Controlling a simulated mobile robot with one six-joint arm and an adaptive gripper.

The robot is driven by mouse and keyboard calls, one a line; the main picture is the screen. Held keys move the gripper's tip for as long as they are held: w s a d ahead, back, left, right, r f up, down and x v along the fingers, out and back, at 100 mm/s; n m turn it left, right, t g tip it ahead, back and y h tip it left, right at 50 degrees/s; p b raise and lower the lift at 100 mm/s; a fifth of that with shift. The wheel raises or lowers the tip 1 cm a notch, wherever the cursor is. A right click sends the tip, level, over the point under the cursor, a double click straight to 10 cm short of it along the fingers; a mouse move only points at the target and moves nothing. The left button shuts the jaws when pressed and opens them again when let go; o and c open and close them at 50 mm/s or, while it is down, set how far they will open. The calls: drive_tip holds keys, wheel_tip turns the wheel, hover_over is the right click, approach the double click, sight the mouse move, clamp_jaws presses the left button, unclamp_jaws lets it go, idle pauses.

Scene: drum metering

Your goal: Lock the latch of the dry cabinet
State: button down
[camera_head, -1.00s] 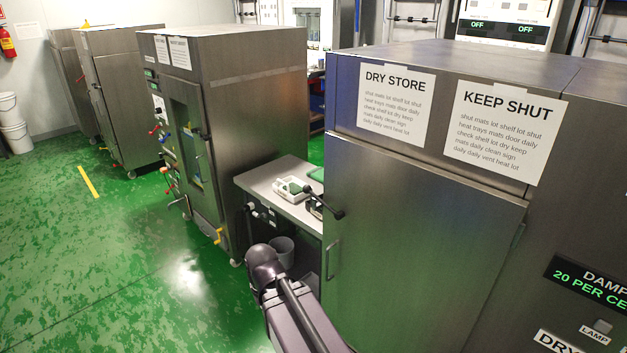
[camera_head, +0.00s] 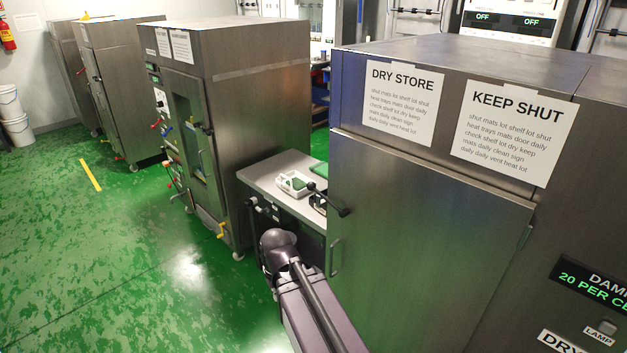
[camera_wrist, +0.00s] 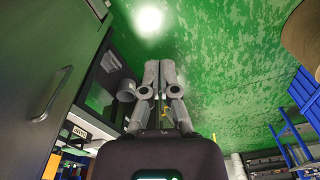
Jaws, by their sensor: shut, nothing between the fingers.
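The dry cabinet (camera_head: 420,230) stands at the right in the head view, with its steel door shut or nearly so. A dark lever with a round knob (camera_head: 343,212) sticks out at the door's left edge; it looks like the latch, angled down to the right. A bar handle (camera_head: 335,257) sits lower on the door and also shows in the wrist view (camera_wrist: 52,95). My gripper (camera_wrist: 160,66) is shut and empty, in front of the cabinet and apart from the door. The lever cannot be made out in the wrist view. My arm hides the gripper in the head view.
A bench (camera_head: 262,178) with a white tray (camera_head: 293,184) stands between the dry cabinet and another steel cabinet (camera_head: 262,110), which has levers on its front. Green floor (camera_head: 100,250) is open at the left.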

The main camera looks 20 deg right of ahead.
drive_tip(key=w+d+r+n+t+p, duration=0.1)
drive_tip(key=w+d+r+t+p, duration=0.1)
drive_tip(key=w+d+r+p, duration=0.3)
drive_tip(key=w+d+r+n+t+p, duration=0.1)
drive_tip(key=w+d+r+t+p, duration=0.1)
drive_tip(key=w+d+r+p, duration=0.3)
drive_tip(key=w+d+r+n+t+p, duration=0.1)
drive_tip(key=w+d+r+p, duration=0.3)
drive_tip(key=d+r+p, duration=0.8)
wheel_tip(320, 180, up, 4)
drive_tip(key=shift+w+r+t+y, duration=0.3)
drive_tip(key=shift+w+t, duration=0.1)
drive_tip(key=shift+t, duration=0.4)
drive_tip(key=shift+w+f, duration=0.1)
drive_tip(key=shift+f, duration=0.15)
drive_tip(key=b, duration=0.8)
approach(312, 186)
wheel_tip(312, 186, down, 3)
drive_tip(key=w, duration=0.1)
drive_tip(key=shift+w+r+b+x, duration=0.2)
drive_tip(key=shift+b+x, duration=0.5)
drive_tip(key=shift+x, duration=0.4)
drive_tip(key=shift+w+r+b+x, duration=0.15)
drive_tip(key=shift+b+x, duration=0.5)
drive_tip(key=shift+x, duration=0.45)
drive_tip(key=shift+a+f, duration=0.1)
